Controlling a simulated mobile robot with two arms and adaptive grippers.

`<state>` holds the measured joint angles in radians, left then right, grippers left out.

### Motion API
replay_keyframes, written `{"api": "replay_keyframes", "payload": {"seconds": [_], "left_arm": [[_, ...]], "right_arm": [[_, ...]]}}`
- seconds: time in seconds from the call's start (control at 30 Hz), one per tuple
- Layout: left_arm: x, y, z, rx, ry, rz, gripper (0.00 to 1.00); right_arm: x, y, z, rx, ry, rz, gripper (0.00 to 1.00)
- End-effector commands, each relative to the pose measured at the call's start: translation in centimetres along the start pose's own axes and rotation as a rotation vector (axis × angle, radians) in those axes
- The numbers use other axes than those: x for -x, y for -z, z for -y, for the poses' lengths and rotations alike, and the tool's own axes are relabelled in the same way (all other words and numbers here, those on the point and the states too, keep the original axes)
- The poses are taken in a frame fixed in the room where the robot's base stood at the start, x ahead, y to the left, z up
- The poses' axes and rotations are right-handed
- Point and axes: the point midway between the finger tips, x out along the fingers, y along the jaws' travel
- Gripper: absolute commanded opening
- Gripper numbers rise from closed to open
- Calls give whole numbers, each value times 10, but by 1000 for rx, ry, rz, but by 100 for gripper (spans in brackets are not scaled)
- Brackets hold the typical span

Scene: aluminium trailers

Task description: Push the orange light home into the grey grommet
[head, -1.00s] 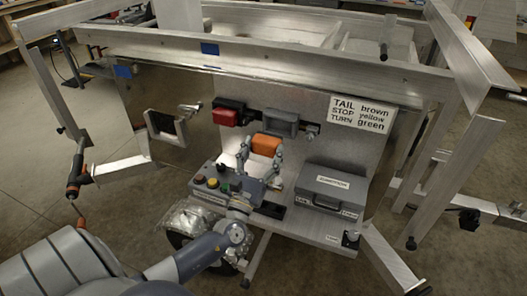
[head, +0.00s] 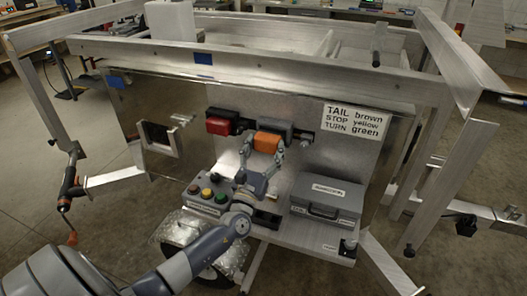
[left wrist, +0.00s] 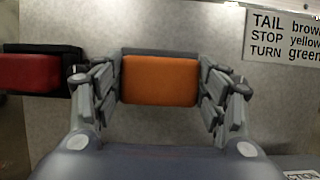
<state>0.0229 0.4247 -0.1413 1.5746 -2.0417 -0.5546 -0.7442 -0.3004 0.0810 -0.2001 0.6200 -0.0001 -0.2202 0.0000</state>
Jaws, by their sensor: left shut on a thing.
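The orange light (head: 266,142) is held between the fingers of my left gripper (head: 262,150), in front of the trailer's upright panel. In the left wrist view the orange light (left wrist: 160,80) fills the space between both fingers, with its face towards me. The grey grommet (head: 278,126) is on the panel directly behind and slightly above the light. Its upper edge shows as a dark band above the light in the left wrist view (left wrist: 160,51). I cannot tell how far the light sits inside it. My right gripper is not in view.
A red light (head: 221,124) in a black grommet is mounted just left. A label sign (head: 356,121) is at the upper right. Below stand a button box (head: 208,194) and a grey case (head: 326,197). An aluminium rail (head: 250,58) crosses above.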

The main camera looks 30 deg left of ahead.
Motion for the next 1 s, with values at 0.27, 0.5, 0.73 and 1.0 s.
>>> {"api": "replay_keyframes", "payload": {"seconds": [0.27, 0.5, 0.73, 1.0], "left_arm": [[-1, -1, 0, 0, 0, 2, 39], [0, -1, 0, 0, 0, 2, 39], [0, 0, 0, 0, 1, 7, 39], [-1, -1, 0, -1, 2, 11, 39]], "right_arm": [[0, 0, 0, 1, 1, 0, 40], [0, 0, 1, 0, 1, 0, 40], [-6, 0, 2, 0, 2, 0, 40], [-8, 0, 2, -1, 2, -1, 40]]}}
